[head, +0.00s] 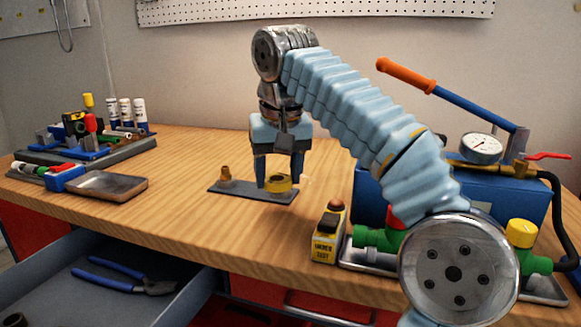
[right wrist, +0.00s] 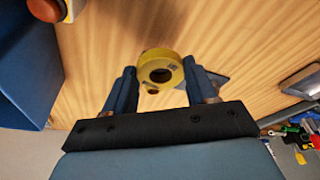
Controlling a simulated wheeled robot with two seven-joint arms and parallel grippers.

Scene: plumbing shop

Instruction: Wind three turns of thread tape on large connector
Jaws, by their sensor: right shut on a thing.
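My right gripper (head: 278,178) points down over the bench with its two blue fingers shut on a yellow roll of thread tape (head: 278,184). The roll also shows between the fingers in the right wrist view (right wrist: 159,69), its round hole facing the camera. The roll is at the right end of a flat dark plate (head: 238,193); I cannot tell whether it touches the plate. A small brass fitting (head: 225,174) stands upright at the plate's left end. The large connector cannot be made out clearly; the roll and fingers cover that end. My left gripper is out of view.
A yellow button box (head: 327,242) and a blue test unit with a gauge (head: 481,148) stand at the right. A metal tray (head: 105,185) and a tool rack (head: 85,152) are at the left. An open drawer (head: 60,319) holds pliers. Bare wood surrounds the plate.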

